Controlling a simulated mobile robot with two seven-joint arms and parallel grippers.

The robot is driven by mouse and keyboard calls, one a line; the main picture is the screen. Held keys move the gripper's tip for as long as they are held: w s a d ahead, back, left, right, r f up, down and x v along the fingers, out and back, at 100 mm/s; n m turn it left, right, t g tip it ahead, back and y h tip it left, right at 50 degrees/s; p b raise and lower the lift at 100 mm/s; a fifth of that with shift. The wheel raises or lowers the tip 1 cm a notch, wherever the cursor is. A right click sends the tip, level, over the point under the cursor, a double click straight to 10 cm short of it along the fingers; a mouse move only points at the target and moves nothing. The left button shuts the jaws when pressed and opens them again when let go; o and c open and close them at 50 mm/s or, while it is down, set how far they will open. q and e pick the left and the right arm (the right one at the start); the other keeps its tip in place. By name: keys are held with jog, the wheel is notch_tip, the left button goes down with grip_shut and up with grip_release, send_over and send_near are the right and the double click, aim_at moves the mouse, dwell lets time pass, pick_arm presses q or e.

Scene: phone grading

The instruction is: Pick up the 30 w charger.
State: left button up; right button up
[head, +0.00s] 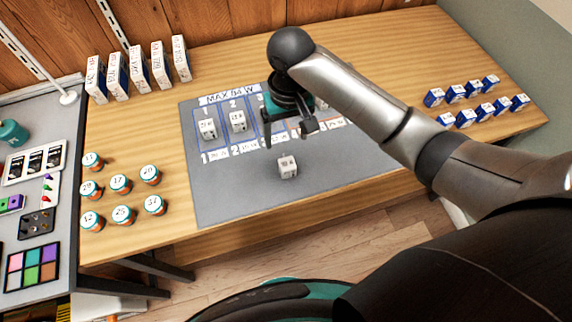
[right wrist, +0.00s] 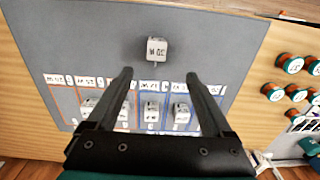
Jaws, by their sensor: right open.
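A small white cube charger (head: 287,166) stands alone on the bare front part of the grey mat. It also shows in the right wrist view (right wrist: 157,49), its label upside down and hard to read; I cannot confirm 30 W. My right gripper (head: 289,135) is open and empty above the mat, just behind this charger in the head view. In the right wrist view, the charger lies beyond the open fingertips (right wrist: 160,76), roughly centred between them and not touched. Other white chargers stand in the marked slots, including slot 1 (head: 207,127) and slot 2 (head: 238,121). My left gripper is not in view.
The grey mat (head: 215,200) has a "MAX 84 W" sign at its back. Numbered jars (head: 121,184) stand left of it. White boxes (head: 138,68) stand at the back left, and several blue-white boxes (head: 465,118) at the right. The mat around the lone charger is clear.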

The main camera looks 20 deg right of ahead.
aim_at(287, 163)
jog(key=f+b, duration=0.1)
jog(key=f, duration=0.5)
jog(key=f+b, duration=0.1)
jog(key=f, duration=0.2)
jog(key=shift+w+d+b, duration=0.15)
jog(key=shift+d+b, duration=0.1)
jog(key=shift+b, duration=0.05)
notch_tip(287, 163, down, 5)
jog(key=shift+f+b, duration=0.2)
jog(key=shift+b, duration=0.7)
jog(key=shift+c, duration=0.3)
grip_shut()
